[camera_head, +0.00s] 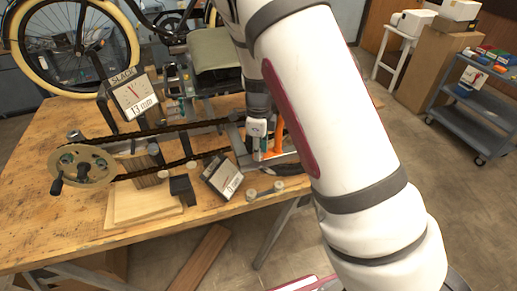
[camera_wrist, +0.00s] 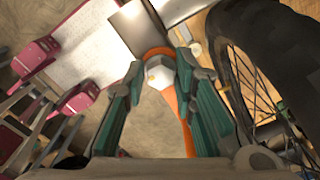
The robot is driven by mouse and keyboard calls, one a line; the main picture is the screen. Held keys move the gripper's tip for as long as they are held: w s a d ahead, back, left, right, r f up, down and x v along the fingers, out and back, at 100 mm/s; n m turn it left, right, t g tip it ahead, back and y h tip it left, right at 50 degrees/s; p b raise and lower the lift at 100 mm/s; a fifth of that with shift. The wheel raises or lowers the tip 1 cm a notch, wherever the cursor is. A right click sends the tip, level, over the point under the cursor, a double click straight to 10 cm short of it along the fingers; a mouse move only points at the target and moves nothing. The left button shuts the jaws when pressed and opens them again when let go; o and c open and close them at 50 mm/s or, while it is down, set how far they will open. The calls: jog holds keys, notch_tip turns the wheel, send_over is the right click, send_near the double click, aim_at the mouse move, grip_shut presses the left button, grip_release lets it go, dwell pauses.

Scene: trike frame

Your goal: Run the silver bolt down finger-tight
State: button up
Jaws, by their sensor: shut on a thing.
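My gripper (camera_head: 257,138) points down over the right part of the trike frame on the bench. In the wrist view my gripper (camera_wrist: 160,66) has its two teal fingers closed in on a small silver hex-shaped piece, which looks like the silver bolt (camera_wrist: 158,76). An orange part (camera_wrist: 181,100) curves around behind the bolt; it also shows beside my gripper in the head view (camera_head: 276,141). The bolt's shank and thread are hidden, so I cannot tell how deep it sits. In the head view the bolt cannot be made out behind the fingers.
The chain (camera_head: 172,129) runs left to a chainring with crank (camera_head: 84,168). A dial marked SLACK (camera_head: 133,97) reads 13 mm. A second tilted dial (camera_head: 222,177) stands nearer. Wooden boards (camera_head: 140,207) lie in front. A tyre (camera_wrist: 270,40) fills the wrist view's upper right.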

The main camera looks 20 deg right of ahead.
jog(key=shift+m, duration=0.3)
jog(key=shift+m, duration=0.9)
jog(key=shift+m, duration=0.8)
jog(key=shift+m, duration=0.9)
jog(key=o, duration=0.6)
jog(key=shift+o, duration=0.2)
